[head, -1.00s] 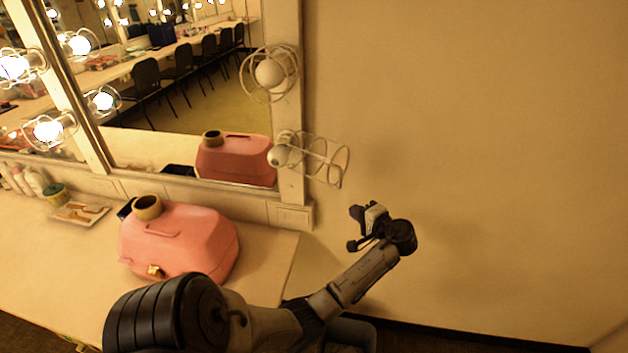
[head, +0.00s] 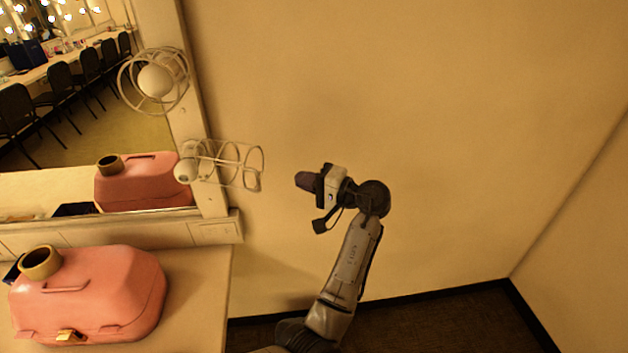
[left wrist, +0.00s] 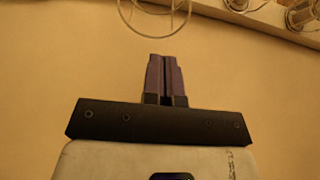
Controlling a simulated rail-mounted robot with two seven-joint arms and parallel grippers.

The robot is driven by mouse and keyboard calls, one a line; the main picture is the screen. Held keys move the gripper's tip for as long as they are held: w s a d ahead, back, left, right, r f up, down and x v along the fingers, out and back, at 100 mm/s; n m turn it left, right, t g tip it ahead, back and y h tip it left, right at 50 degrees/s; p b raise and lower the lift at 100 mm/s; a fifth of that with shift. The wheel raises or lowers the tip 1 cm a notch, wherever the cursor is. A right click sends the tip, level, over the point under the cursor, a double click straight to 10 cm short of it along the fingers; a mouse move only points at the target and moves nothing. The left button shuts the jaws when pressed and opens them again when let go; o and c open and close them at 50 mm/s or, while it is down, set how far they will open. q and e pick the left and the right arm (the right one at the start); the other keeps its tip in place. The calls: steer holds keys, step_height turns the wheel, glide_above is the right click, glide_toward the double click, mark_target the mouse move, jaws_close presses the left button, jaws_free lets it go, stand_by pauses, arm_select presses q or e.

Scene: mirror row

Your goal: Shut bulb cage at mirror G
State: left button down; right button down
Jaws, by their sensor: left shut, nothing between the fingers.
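The lower wire bulb cage (head: 236,165) stands out to the right of the mirror's right frame post, beyond its white bulb (head: 186,168). It looks swung open, with the bulb exposed at its left end. My left gripper (head: 302,181) is shut and empty, a short way right of the cage's outer end and apart from it. In the left wrist view, my closed fingers (left wrist: 164,78) point up toward the wire ring of a cage (left wrist: 154,36), with a gap between them. My right gripper is not in view.
A second bulb cage (head: 153,82) surrounds its bulb higher on the post. A pink case (head: 100,295) sits on the counter (head: 195,290) below the mirror (head: 80,135). The plain wall (head: 420,110) on the right is clear.

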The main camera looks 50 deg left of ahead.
arm_select(q)
steer(key=s+a+p, duration=0.2)
steer(key=s+a, duration=0.3)
steer(key=shift+s+a+f+p, duration=0.15)
steer(key=shift+s+a+p, duration=0.1)
steer(key=shift+s+p, duration=0.05)
stand_by(0.4)
